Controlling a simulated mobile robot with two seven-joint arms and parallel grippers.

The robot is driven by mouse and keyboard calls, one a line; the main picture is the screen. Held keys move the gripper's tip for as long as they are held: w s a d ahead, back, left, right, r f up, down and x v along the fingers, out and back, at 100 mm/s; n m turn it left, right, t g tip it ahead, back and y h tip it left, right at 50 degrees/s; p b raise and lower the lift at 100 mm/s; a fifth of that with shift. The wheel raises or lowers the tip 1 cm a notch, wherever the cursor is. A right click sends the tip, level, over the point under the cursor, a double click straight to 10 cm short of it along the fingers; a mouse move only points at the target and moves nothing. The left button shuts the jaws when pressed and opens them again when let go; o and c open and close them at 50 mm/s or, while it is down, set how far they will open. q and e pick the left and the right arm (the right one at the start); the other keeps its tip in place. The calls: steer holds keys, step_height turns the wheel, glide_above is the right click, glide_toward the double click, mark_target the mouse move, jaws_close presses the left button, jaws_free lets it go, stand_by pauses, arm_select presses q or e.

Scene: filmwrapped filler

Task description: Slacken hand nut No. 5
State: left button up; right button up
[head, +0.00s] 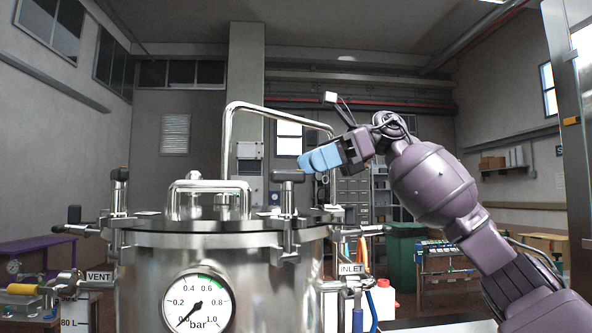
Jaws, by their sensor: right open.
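A steel pressure vessel (150,277) with a flat lid stands in front of me. A hand nut with a dark T-shaped top (288,176) stands upright at the right of the lid rim. Another hand nut (120,176) stands at the left of the rim. I cannot read a number on either, so I cannot tell which is No. 5. My right gripper (308,162), with blue fingers, is open and empty. It is just above and to the right of the right-hand nut and looks apart from it. My left gripper is not in view.
A tall bent steel handle (232,112) and a lower lid handle (172,200) rise above the lid. A pressure gauge (198,303) is on the front. The VENT fitting (98,277) juts out left and the INLET fitting (351,268) right. Free air lies above the lid.

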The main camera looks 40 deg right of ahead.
steer(key=shift+v, duration=2.8)
